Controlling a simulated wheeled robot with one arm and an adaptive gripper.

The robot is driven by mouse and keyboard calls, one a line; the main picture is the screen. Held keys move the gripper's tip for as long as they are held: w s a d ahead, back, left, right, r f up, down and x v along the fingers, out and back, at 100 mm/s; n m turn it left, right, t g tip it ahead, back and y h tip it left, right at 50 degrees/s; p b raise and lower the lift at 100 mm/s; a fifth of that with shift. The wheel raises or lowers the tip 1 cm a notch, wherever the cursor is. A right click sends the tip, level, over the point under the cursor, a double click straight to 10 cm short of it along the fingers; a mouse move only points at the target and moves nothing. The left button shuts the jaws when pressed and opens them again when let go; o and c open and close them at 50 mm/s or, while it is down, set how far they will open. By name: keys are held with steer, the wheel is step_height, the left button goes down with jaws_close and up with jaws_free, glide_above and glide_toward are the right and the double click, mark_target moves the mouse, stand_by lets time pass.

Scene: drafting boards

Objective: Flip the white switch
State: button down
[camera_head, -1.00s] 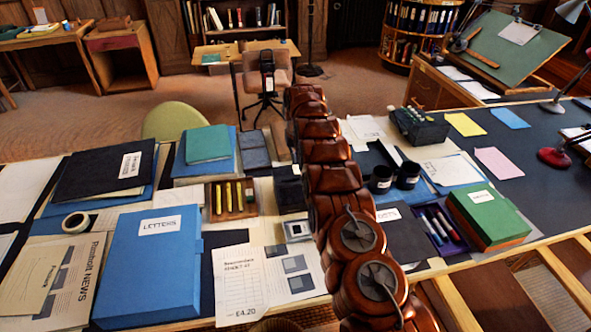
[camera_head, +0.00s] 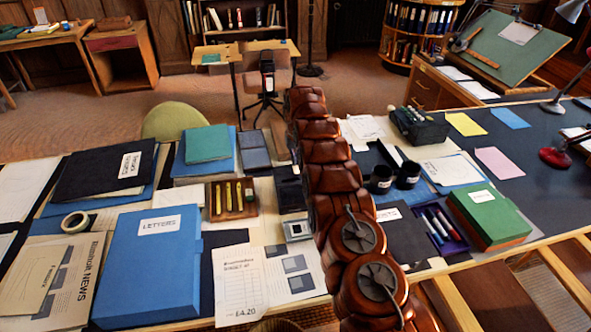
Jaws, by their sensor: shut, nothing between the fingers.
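My arm rises from the bottom right of centre and runs up the middle of the picture. I cannot make out my gripper; the arm hides the area around its far end. No contact with the switch can be seen.
A blue LETTERS box (camera_head: 150,262) and a pencil tray (camera_head: 231,215) stand left of the switch. Black cups (camera_head: 407,175), a marker tray (camera_head: 449,240) and a green box (camera_head: 487,212) stand right of my arm. Printed sheets (camera_head: 238,290) lie flat in front of the switch.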

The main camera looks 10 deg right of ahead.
mark_target(296, 167)
steer(key=shift+f+b, duration=0.3)
steer(key=shift+f, duration=0.5)
stand_by(0.5)
steer(key=shift+r+p, duration=0.9)
steer(key=shift+r, duration=2.7)
